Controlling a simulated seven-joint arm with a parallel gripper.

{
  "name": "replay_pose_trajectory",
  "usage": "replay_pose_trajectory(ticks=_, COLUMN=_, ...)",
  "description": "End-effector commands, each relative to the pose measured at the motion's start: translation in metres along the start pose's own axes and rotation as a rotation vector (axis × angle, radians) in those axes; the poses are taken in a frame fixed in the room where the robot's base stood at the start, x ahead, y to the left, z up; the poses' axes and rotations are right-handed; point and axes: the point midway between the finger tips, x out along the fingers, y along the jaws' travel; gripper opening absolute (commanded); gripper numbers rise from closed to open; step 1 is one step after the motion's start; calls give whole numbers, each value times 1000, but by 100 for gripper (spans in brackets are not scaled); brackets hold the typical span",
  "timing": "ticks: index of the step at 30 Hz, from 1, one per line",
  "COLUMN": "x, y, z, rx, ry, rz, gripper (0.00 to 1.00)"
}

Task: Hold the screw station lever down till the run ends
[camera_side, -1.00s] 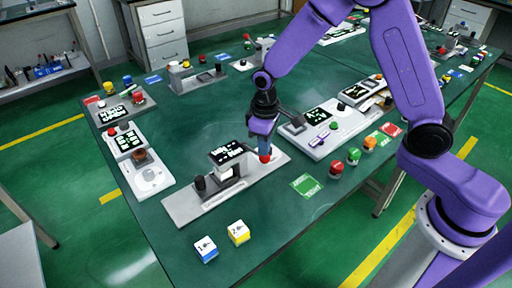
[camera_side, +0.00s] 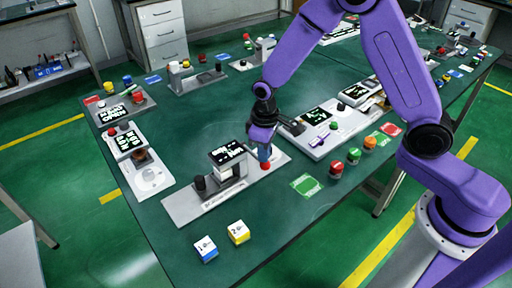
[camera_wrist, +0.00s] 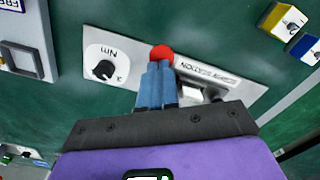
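The screw station (camera_side: 185,210) is a long light-grey plate with a raised black display (camera_side: 227,153) and a black knob (camera_side: 199,183). Its lever's red ball end (camera_side: 265,165) is at the station's far right end, low near the plate. My gripper (camera_side: 265,153) points down over the red ball, its blue fingers side by side with no clear gap. In the wrist view, the fingertips (camera_wrist: 157,66) meet the red ball (camera_wrist: 161,51), which shows just beyond them. The fingers look shut against the ball, not around it. The lever arm is mostly hidden.
A white panel with a display (camera_side: 318,115) stands close to the right of my gripper. Several coloured buttons, including a red one (camera_side: 336,169), line the right edge. Blue (camera_side: 206,250) and yellow (camera_side: 238,232) cubes sit in front of the station. The table's middle is clear.

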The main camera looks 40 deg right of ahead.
Motion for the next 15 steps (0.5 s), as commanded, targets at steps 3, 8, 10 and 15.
replay_pose_trajectory(ticks=3, x=4, y=0, z=0, rx=0, ry=1, rz=0, gripper=0)
replay_pose_trajectory(ticks=8, x=8, y=0, z=0, rx=0, ry=1, rz=0, gripper=0)
replay_pose_trajectory(ticks=10, x=10, y=0, z=0, rx=0, ry=1, rz=0, gripper=0)
replay_pose_trajectory(ticks=15, x=14, y=0, z=0, rx=0, ry=1, rz=0, gripper=0)
